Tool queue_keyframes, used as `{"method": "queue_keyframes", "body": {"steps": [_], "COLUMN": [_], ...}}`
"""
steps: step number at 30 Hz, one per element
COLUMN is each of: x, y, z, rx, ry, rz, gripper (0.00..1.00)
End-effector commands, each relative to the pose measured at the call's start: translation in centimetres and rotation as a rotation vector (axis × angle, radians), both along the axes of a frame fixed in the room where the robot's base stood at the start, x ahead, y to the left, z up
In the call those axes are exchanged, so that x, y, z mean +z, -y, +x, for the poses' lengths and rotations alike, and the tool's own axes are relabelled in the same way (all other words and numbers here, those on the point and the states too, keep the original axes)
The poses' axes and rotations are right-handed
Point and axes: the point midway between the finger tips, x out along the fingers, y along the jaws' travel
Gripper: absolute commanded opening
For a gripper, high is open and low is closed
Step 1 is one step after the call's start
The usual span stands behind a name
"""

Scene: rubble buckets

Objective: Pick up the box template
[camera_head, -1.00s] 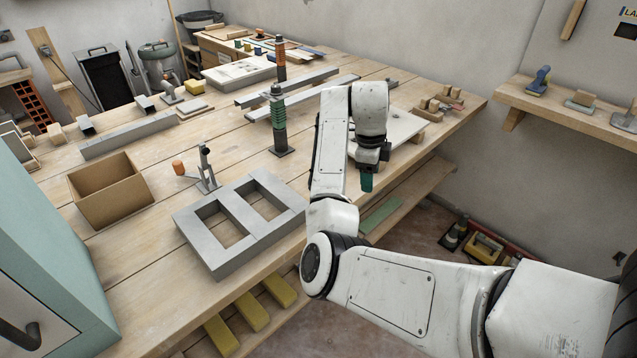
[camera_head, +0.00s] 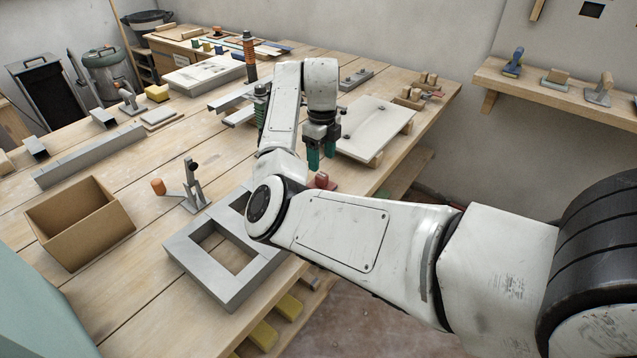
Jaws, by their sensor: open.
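I cannot tell for sure which thing is the box template. A grey frame (camera_head: 187,258) with two rectangular openings lies flat near the table's front edge, its right part hidden behind my arm. An open-topped brown box (camera_head: 82,232) stands to its left. My gripper (camera_head: 321,160) points down with its two green fingers apart and nothing visible between them. It is to the upper right of the frame, above a small red object (camera_head: 322,181) at the table edge.
A toggle clamp (camera_head: 190,190) with an orange tip stands behind the frame. A pale board (camera_head: 375,130) on wooden blocks lies right of my gripper. Grey bars and dark posts stand farther back. A wall shelf (camera_head: 550,100) with tools is at the right.

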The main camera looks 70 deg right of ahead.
Motion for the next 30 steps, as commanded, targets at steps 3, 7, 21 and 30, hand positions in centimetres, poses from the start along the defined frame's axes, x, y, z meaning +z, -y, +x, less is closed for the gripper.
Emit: {"method": "queue_keyframes", "body": {"steps": [3, 7, 21, 30], "x": [-1.4, -2.2, -7.2, -7.2], "y": [0.0, -0.1, -0.2, -0.1], "z": [0.0, 0.0, -0.1, -0.1], "rx": [0.001, 0.001, 0.001, 0.001], "ry": [0.0, 0.0, 0.001, 0.002], "rz": [0.0, 0.0, -0.001, -0.001], "gripper": [0.62, 0.62, 0.62, 0.53]}}
